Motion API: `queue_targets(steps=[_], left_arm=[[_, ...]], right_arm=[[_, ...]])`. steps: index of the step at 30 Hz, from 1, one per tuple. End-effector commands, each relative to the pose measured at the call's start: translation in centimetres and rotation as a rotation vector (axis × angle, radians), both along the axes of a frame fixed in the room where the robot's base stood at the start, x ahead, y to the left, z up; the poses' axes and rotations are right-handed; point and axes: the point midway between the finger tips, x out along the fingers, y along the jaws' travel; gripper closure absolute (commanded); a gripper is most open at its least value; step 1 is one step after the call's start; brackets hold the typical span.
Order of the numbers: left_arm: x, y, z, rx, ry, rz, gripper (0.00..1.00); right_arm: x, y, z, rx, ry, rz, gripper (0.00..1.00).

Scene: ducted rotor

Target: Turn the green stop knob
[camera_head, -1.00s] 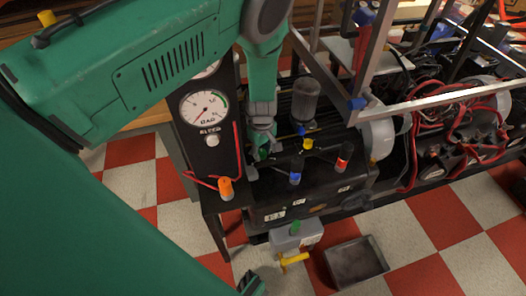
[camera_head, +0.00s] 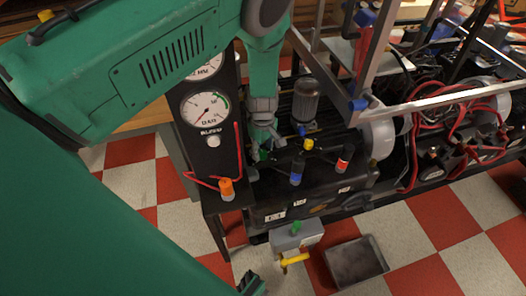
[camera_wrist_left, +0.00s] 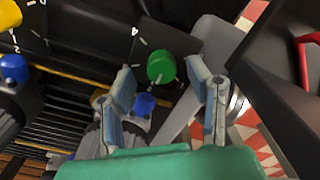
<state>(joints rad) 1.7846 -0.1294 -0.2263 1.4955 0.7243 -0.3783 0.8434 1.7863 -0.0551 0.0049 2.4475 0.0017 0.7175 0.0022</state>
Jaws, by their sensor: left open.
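The green stop knob (camera_wrist_left: 161,67) is a round green knob on a black panel with white tick marks. In the left wrist view it shows between and just beyond the fingertips of my left gripper (camera_wrist_left: 160,80). The two fingers are spread on either side of it, and I see no clear contact. In the head view my left gripper (camera_head: 265,147) reaches down to the black panel from above. There the gripper largely hides the knob. My right gripper is not clearly in view.
Blue (camera_head: 296,172), yellow (camera_head: 308,145), red (camera_head: 343,160) and orange (camera_head: 227,188) knobs stand near the gripper. A dark cylinder (camera_head: 305,102) rises behind. A gauge panel (camera_head: 207,108) stands left. A grey box (camera_head: 297,238) with another green knob and a yellow handle sits below.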

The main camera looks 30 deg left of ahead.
Motion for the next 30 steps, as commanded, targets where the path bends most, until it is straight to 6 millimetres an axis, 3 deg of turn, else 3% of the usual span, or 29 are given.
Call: queue_targets(steps=[9, 15, 30], left_arm=[[0.2, 0.0, 6.8, 0.002, -0.003, 0.001, 0.54], [0.1, 0.1, 9.6, 0.002, -0.002, 0.001, 0.54], [0.1, 0.1, 10.5, 0.001, 0.0, 0.001, 0.54]], right_arm=[[0.0, 0.0, 0.0, 0.0, 0.0, 0.0, 0.57], [0.0, 0.0, 0.0, 0.0, 0.0, 0.0, 0.57], [0.3, 0.0, -0.1, 0.0, 0.002, 0.0, 0.57]])
